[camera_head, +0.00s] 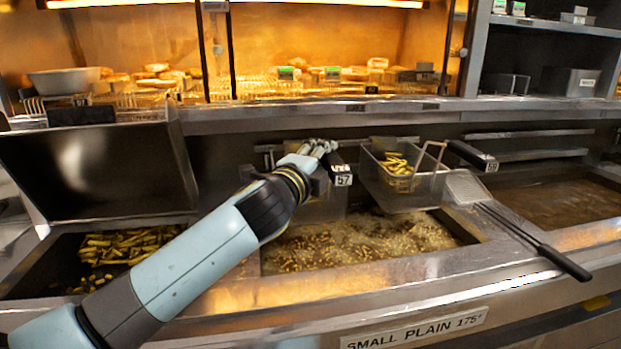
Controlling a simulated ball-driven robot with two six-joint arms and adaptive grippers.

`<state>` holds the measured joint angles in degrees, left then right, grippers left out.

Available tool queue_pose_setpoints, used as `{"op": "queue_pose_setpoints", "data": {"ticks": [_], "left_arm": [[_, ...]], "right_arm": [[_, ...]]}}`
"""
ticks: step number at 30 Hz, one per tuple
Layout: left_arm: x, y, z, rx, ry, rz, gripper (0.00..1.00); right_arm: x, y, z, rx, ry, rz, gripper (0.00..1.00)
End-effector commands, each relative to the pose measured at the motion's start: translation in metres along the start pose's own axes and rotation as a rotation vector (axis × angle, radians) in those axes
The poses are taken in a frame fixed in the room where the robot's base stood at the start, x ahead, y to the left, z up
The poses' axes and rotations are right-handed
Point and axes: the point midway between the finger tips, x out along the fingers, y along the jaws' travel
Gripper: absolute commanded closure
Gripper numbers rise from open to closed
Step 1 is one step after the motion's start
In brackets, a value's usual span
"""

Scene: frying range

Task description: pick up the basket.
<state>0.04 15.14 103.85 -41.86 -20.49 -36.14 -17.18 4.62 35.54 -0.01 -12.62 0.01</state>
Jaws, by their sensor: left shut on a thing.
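My left gripper (322,149) reaches in from the left over the fryer, its fingers closed at the black handle (341,173) labelled 57. The wire basket (322,208) below that handle is mostly hidden behind my wrist, and its contents are not clear. Another wire basket (420,192) with fries in it hangs just to the right above the bubbling oil. A second black handle (471,155) with a number label is beside it. My right gripper is out of view.
Fries cook in the middle oil vat (365,240). A bin (120,285) of fries is at the left, under a raised metal lid (95,170). A long black-handled tool (535,243) lies across the right rim. A lit warming shelf (350,90) runs behind.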

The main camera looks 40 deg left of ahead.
Motion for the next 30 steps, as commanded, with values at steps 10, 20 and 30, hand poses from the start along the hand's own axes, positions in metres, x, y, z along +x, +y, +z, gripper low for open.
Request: {"op": "queue_pose_setpoints", "data": {"ticks": [10, 20, 30], "left_arm": [[0.001, -0.014, 0.0, 0.002, 0.0, -0.003, 1.0], [0.001, -0.039, 0.001, 0.002, 0.001, -0.005, 1.0], [-0.032, -0.035, 0.001, 0.002, 0.002, -0.002, 1.0]], "right_arm": [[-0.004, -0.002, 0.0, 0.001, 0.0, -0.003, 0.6], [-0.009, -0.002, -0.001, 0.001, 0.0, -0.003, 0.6], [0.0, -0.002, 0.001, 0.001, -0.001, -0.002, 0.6]]}}
